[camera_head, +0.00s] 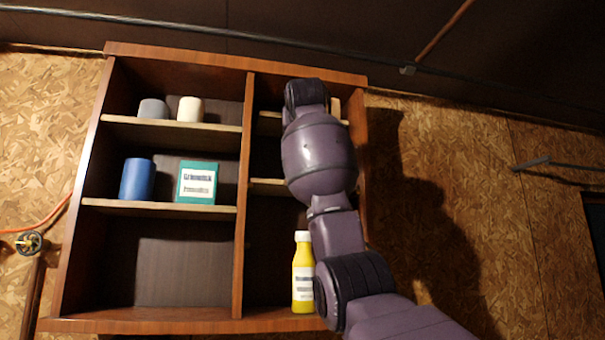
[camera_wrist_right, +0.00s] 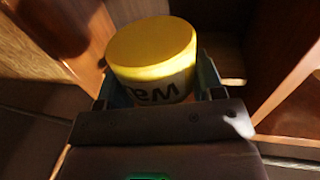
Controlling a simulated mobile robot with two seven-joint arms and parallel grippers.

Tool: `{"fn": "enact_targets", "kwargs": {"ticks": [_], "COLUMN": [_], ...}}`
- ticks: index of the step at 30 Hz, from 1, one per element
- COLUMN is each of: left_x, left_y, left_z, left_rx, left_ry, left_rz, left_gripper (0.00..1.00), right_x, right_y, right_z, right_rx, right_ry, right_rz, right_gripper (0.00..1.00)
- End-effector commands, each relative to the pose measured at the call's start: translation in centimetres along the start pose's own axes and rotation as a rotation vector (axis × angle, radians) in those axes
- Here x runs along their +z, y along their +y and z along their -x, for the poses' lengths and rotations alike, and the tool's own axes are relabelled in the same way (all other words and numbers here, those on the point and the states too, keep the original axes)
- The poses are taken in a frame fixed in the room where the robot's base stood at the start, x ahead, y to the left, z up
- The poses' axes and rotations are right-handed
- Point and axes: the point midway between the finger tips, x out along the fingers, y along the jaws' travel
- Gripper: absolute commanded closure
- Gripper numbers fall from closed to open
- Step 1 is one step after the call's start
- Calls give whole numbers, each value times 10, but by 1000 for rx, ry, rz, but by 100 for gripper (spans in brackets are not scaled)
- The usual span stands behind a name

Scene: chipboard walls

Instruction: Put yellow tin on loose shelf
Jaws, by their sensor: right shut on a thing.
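The yellow tin (camera_wrist_right: 152,50) shows in the right wrist view, with a yellow top and a pale label with dark letters. My right gripper (camera_wrist_right: 155,95) is shut on it, one finger on each side. In the head view my right arm reaches up to the shelf unit's right column, and its links hide the gripper and the tin. Wooden shelf boards (camera_head: 172,130) divide the unit; I cannot tell which one is loose. My left gripper is in neither view.
The left column holds a grey cup (camera_head: 153,109), a cream cup (camera_head: 190,109), a blue cup (camera_head: 137,179) and a teal box (camera_head: 197,182). A yellow bottle (camera_head: 303,275) stands at the bottom right beside my arm. The lower left compartment is empty. A wooden divider (camera_head: 242,190) separates the columns.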

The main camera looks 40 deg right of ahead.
Motion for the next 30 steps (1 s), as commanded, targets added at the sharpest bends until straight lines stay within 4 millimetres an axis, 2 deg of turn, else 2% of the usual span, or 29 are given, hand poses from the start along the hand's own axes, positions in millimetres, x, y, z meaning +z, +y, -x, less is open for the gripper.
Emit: {"fn": "enact_targets", "kwargs": {"ticks": [3,9,17,25,30], "left_x": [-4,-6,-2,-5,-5], "left_y": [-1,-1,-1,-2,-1], "left_z": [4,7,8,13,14], "left_rx": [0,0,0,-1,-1], "left_ry": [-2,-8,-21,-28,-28], "left_rz": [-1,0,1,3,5], "left_gripper": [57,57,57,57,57], "right_x": [12,26,34,55,60], "right_y": [1,0,1,1,1], "right_z": [-25,-53,-67,-97,-102], "right_rx": [2,1,1,2,0], "right_ry": [-4,-1,-1,-2,1], "right_rz": [2,1,1,2,0], "right_gripper": [65,65,65,65,65]}}
